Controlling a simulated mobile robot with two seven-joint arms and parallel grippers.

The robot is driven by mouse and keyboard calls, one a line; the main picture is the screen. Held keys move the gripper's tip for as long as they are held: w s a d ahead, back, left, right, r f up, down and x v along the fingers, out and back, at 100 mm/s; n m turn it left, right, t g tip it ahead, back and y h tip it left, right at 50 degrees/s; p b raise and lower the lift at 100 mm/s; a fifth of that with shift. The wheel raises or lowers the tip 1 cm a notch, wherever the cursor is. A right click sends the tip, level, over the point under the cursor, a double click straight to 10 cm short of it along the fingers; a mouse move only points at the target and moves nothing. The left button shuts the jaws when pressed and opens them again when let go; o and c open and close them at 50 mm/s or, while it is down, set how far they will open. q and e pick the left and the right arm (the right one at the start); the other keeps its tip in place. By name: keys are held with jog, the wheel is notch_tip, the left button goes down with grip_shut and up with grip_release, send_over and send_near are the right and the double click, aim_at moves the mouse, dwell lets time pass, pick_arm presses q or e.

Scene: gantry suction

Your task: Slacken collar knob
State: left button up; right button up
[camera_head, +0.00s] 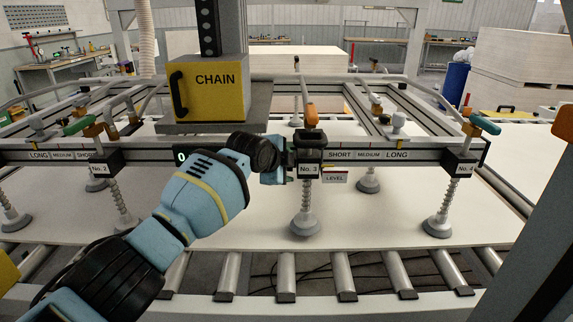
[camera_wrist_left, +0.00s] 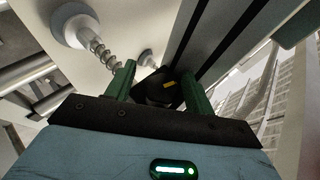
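The No. 3 collar (camera_head: 308,150) sits on the front beam (camera_head: 245,156) with an orange lever (camera_head: 307,116) turned up above it. My left gripper (camera_head: 288,168) is at the left side of this collar, and the wrist hides most of the contact area. The fingers stand apart on either side of the knob. I cannot tell whether they press on it. My right gripper is not in view.
The No. 2 collar (camera_head: 98,159) and No. 4 collar (camera_head: 461,166) have green levers. A suction cup (camera_head: 305,223) hangs below No. 3, over a pale board (camera_head: 375,222). A yellow CHAIN box (camera_head: 213,88) stands behind the beam. A LEVEL tag (camera_head: 335,177) hangs right of No. 3.

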pick_arm(q)
jog(key=shift+w+r, duration=0.1)
jog(key=shift+r, duration=0.15)
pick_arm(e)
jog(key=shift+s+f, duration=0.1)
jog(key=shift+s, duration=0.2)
